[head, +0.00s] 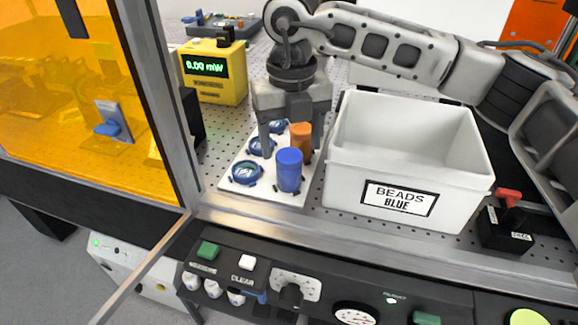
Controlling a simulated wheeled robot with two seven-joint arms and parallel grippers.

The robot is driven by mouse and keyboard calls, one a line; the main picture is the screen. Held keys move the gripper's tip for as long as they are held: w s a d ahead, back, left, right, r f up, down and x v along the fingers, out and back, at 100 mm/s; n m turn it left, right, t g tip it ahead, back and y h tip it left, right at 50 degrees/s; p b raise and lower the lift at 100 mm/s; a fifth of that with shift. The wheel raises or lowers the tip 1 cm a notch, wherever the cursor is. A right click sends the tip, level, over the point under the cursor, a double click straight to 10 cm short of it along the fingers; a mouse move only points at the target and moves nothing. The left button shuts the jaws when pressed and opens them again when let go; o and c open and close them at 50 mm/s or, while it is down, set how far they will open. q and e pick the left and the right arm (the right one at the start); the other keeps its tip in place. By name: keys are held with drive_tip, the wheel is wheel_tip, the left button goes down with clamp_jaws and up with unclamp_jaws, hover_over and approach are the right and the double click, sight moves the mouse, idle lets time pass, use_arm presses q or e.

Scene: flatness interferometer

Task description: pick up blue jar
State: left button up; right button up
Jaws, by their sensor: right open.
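The blue jar (289,171) is an upright blue cylinder near the front right of a white plate (232,181) on the perforated table. An orange cylinder (301,135) stands just behind it. My right gripper (291,143) points down over the plate from above, its fingers spread and the orange cylinder partly behind or between them. I cannot tell whether a finger touches either cylinder. The blue jar is in front of the fingers, apart from their grip. My left gripper is not in view.
A white bin (408,150) labelled "BEADS BLUE" stands close to the right of the plate. Blue ring-shaped holders (246,173) sit on the plate's left side. A yellow power meter (213,73) stands behind. An orange window with a metal frame post (160,110) is at left; a control panel (270,268) runs along the front.

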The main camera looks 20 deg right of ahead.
sight(289, 155)
drive_tip(key=shift+w+a+f+p, duration=0.15)
drive_tip(key=shift+f+p, duration=0.7)
drive_tip(key=shift+f, duration=1.85)
drive_tip(key=c, duration=1.1)
